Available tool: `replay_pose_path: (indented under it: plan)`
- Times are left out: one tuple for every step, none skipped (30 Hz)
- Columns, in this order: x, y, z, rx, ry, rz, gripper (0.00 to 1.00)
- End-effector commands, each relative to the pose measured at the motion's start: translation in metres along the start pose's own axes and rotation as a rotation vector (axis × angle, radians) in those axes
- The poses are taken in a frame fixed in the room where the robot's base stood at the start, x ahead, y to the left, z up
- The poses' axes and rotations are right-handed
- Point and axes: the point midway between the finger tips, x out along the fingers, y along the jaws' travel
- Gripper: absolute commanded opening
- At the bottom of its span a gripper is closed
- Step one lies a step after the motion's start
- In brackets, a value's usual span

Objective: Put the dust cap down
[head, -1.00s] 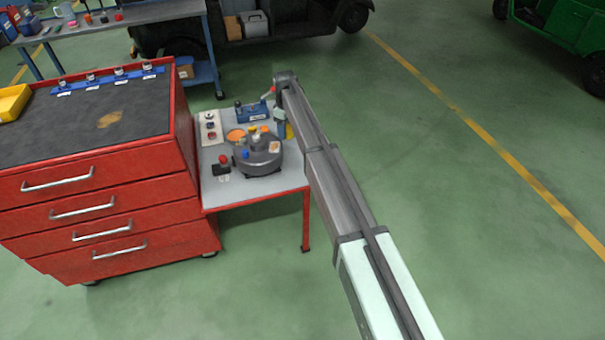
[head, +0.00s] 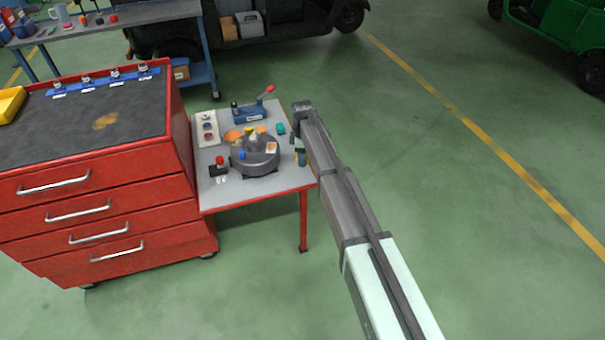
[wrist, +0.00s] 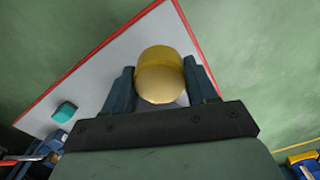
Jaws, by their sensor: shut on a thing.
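The dust cap (wrist: 160,76) is a yellow, rounded piece held between the two dark fingers of my gripper (wrist: 160,88) in the wrist view. My gripper is shut on it. In the head view my gripper (head: 302,157) is at the right edge of the small grey table (head: 255,191), to the right of the round grey housing. In the wrist view the pale tabletop and its red edge lie behind the cap. I cannot tell how high the cap is above the table.
The round grey housing (head: 262,160) carries small coloured pieces. A teal piece (head: 281,128) and a blue fixture with a red-tipped lever (head: 249,112) stand behind it. A red button box (head: 220,166) is left. A red drawer cabinet (head: 95,190) adjoins the table.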

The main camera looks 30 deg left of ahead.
Motion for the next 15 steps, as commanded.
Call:
replay_pose_path:
  plan:
    - [0.008, 0.0, 0.0, 0.0, -0.001, -0.002, 0.28]
    - [0.013, 0.0, 0.0, 0.0, -0.001, -0.003, 0.28]
    - [0.019, 0.0, 0.0, 0.001, -0.001, -0.002, 0.28]
    - [0.025, 0.0, 0.0, 0.001, -0.001, -0.002, 0.28]
    - [0.03, 0.0, 0.0, 0.001, -0.001, -0.002, 0.28]
    - [0.036, 0.0, 0.0, 0.001, -0.001, -0.002, 0.28]
    - [0.04, 0.0, 0.0, 0.001, -0.001, -0.002, 0.28]
    - [0.043, 0.0, 0.0, 0.001, -0.001, -0.002, 0.28]
    - [0.046, 0.0, 0.0, 0.002, 0.0, -0.001, 0.28]
    - [0.048, 0.0, 0.0, 0.002, 0.0, -0.001, 0.28]
    - [0.05, 0.0, 0.0, 0.002, 0.0, 0.0, 0.28]
    - [0.052, 0.0, 0.0, 0.002, 0.0, 0.0, 0.28]
    - [0.055, 0.0, 0.0, 0.002, 0.0, 0.0, 0.28]
    - [0.057, 0.0, 0.0, 0.002, 0.0, -0.001, 0.28]
    - [0.062, 0.0, 0.0, 0.002, 0.0, -0.001, 0.28]
